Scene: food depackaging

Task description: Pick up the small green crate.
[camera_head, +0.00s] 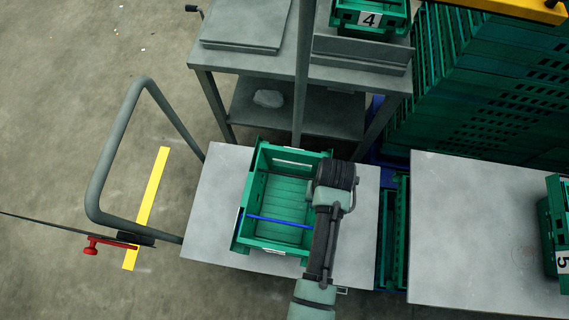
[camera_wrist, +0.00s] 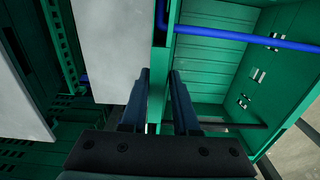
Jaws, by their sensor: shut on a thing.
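The small green crate (camera_head: 244,215) stands on the grey top of a cart, open side up, with a thin blue bar (camera_head: 280,221) across it. It looks empty. My gripper (camera_wrist: 160,75) is at the crate's right side in the head view, where my arm hides part of that side. In the wrist view its two dark fingers stand on either side of the crate's wall (camera_wrist: 162,30), shut on it. The crate's inside and the blue bar show to the right of the fingers. In the head view the fingertips are hidden.
The grey cart top (camera_head: 212,215) has a bent handle (camera_head: 92,190) at left. A grey workbench (camera_head: 240,58) stands behind, with a crate marked 4 (camera_head: 345,18). Stacked green crates (camera_head: 480,100) fill the back right. Another grey top (camera_head: 470,230) holds a crate marked 5 (camera_head: 553,230).

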